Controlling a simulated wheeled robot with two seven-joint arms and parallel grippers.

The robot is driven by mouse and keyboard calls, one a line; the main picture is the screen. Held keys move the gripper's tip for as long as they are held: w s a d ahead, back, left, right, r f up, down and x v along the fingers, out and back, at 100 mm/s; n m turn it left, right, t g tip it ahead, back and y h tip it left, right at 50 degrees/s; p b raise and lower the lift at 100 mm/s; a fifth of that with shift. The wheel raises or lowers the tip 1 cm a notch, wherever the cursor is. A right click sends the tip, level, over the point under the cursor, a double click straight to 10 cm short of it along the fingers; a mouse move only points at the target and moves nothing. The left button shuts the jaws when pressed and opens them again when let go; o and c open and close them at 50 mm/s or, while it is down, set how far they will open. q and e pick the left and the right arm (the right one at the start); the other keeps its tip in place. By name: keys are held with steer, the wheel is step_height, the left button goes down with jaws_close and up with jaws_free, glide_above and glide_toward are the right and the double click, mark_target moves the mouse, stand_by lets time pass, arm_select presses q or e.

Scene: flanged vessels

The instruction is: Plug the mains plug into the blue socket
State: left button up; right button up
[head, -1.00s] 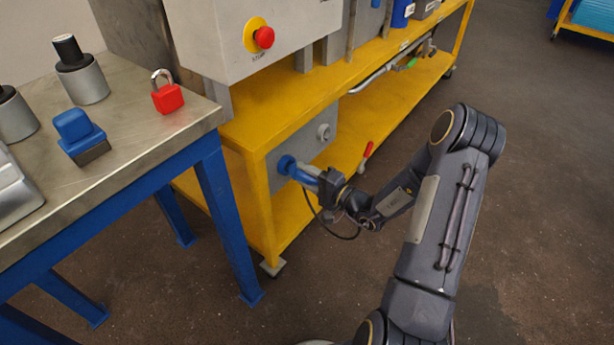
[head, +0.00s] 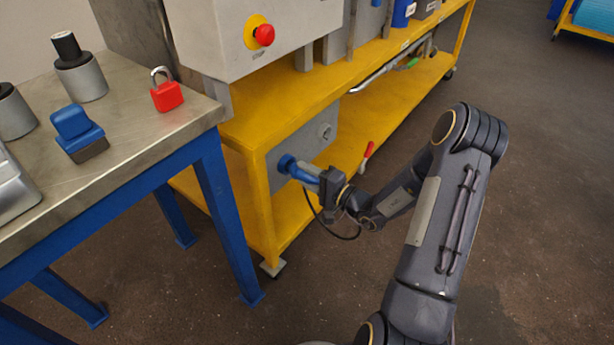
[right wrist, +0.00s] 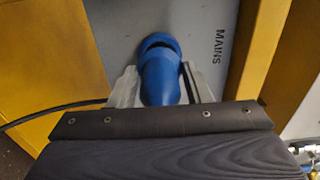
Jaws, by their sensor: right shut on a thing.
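The blue mains plug (right wrist: 162,82) is between the fingers of my right gripper (head: 318,178), which is shut on it. In the head view the plug (head: 304,175) points left at the blue socket (head: 285,163) on the grey panel under the yellow bench. In the right wrist view the plug's front meets the blue socket (right wrist: 158,40), in line with it, with a dark crescent between them. How deep the plug sits cannot be told. A black cable (head: 340,236) hangs in a loop below the gripper. My left gripper is not in view.
The grey panel (right wrist: 115,25) has a "MAINS" label beside the socket and a grey round fitting (head: 325,132). The yellow bench leg (head: 262,210) stands close left. A red-handled lever (head: 367,150) is behind the gripper. A steel-topped table (head: 150,125) stands left; floor at right is clear.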

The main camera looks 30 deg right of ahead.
steer(key=shift+w+a, duration=0.2)
steer(key=shift+w, duration=0.15)
stand_by(0.3)
steer(key=shift+b+x, duration=0.4)
steer(key=shift+x, duration=0.5)
steer(key=o, duration=1.4)
steer(key=shift+c, duration=0.2)
steer(key=shift+s+d, duration=0.1)
